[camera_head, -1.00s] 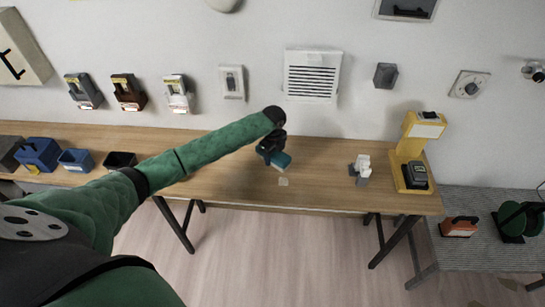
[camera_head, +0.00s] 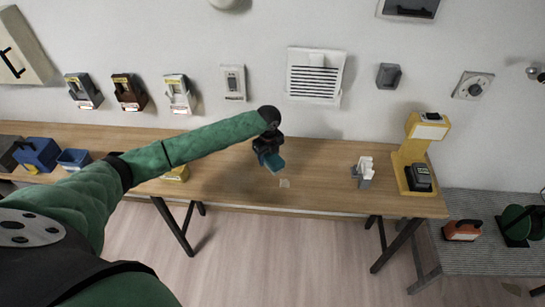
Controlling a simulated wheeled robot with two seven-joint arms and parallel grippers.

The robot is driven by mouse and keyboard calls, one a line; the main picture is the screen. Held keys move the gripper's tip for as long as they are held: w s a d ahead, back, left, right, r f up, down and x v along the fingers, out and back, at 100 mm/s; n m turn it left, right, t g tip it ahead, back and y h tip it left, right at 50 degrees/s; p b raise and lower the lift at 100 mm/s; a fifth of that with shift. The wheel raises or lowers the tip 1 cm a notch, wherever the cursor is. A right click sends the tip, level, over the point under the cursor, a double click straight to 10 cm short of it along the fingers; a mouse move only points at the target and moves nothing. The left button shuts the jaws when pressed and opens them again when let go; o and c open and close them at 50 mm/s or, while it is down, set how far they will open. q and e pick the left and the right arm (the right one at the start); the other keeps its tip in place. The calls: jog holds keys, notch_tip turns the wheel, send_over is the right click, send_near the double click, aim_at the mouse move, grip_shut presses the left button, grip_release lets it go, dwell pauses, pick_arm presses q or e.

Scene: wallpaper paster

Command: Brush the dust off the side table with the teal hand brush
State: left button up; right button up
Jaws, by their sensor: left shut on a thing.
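My left arm reaches in from the left, and my left gripper (camera_head: 266,150) is over the middle of the wooden side table (camera_head: 320,180). It is shut on the teal hand brush (camera_head: 274,162), which is low over or touching the tabletop; I cannot tell which. A small pale patch (camera_head: 284,183), which may be the dust, lies on the table just in front of the brush. The fingers are small and partly hidden by the wrist. My right gripper is not in view.
A white and grey object (camera_head: 364,171) and a yellow stand (camera_head: 411,152) are on the table's right part. Blue bins (camera_head: 75,159) stand at the left. A grey-covered table (camera_head: 485,250) at right holds an orange item (camera_head: 462,230). The tabletop between brush and white object is clear.

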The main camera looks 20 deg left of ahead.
aim_at(273, 159)
pick_arm(q)
jog(key=s+d+m, duration=0.1)
jog(key=m, duration=0.1)
jog(key=s+d+m, duration=0.1)
jog(key=m, duration=0.1)
jog(key=shift+s+d+m, duration=0.15)
jog(key=shift+d+m, duration=0.05)
jog(key=shift+m, duration=0.1)
jog(key=shift+s+d+r+m, duration=0.1)
jog(key=shift+d+m, duration=0.1)
jog(key=shift+m, duration=1.6)
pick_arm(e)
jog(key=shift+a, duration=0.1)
